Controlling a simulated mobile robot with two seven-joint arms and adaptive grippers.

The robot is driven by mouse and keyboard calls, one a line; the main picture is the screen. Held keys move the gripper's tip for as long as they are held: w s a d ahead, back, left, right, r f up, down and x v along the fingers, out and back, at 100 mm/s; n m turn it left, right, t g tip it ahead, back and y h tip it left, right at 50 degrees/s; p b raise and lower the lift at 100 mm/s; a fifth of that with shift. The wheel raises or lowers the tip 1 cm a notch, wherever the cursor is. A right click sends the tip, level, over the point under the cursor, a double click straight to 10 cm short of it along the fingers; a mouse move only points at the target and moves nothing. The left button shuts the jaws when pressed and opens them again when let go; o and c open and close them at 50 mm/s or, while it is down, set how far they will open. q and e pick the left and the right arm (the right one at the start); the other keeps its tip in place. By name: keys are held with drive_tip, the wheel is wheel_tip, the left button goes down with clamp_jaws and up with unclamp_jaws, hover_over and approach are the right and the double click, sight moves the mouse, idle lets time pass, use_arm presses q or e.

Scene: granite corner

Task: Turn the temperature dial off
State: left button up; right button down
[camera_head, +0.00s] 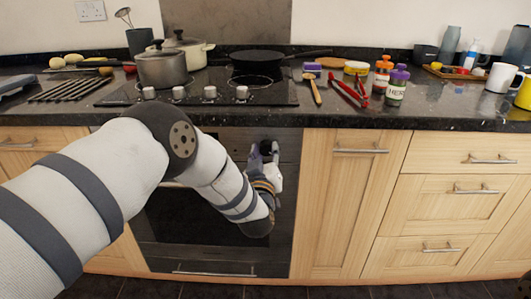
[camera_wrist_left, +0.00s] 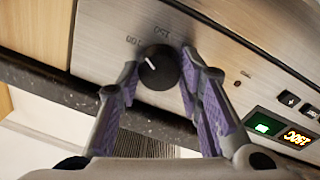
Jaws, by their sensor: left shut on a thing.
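The temperature dial (camera_wrist_left: 158,68) is a round black knob with a white pointer line on the brushed metal oven panel. Printed numbers, upside down, stand beside it in the left wrist view. My left gripper (camera_wrist_left: 161,62) has its purple-padded fingers on both sides of the dial and is shut on it. In the head view my left gripper (camera_head: 264,150) is at the upper right of the built-in oven (camera_head: 190,222), and it hides the dial there. My right gripper is in neither view.
The panel carries a lit green square (camera_wrist_left: 263,128), an orange digital readout (camera_wrist_left: 297,138) and small buttons (camera_wrist_left: 290,98). Above the oven, the dark worktop (camera_head: 440,117) holds pots, a pan, jars and mugs. The oven door handle (camera_head: 215,272) is low in front.

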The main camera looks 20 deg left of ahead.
use_arm(q)
drive_tip(key=n, duration=0.7)
drive_tip(key=shift+f+y, duration=0.15)
drive_tip(key=shift+y, duration=0.15)
drive_tip(key=n+b, duration=0.1)
drive_tip(key=n, duration=0.5)
drive_tip(key=shift+f+n+y, duration=0.1)
drive_tip(key=shift+n+y, duration=0.2)
drive_tip(key=n, duration=0.3)
drive_tip(key=n+b, duration=0.1)
drive_tip(key=n, duration=0.2)
drive_tip(key=shift+d+n+g+y, duration=0.1)
drive_tip(key=shift+n+g+y, duration=0.2)
drive_tip(key=shift+n, duration=0.1)
drive_tip(key=n+b, duration=0.1)
drive_tip(key=n, duration=0.3)
drive_tip(key=shift+b, duration=0.35)
drive_tip(key=shift+n, duration=0.5)
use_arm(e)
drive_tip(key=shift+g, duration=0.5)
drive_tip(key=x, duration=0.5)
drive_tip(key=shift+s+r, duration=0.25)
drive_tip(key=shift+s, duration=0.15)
use_arm(q)
drive_tip(key=shift+r+n, duration=0.2)
drive_tip(key=shift+n, duration=0.1)
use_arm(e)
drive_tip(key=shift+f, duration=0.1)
use_arm(q)
drive_tip(key=o, duration=1.2)
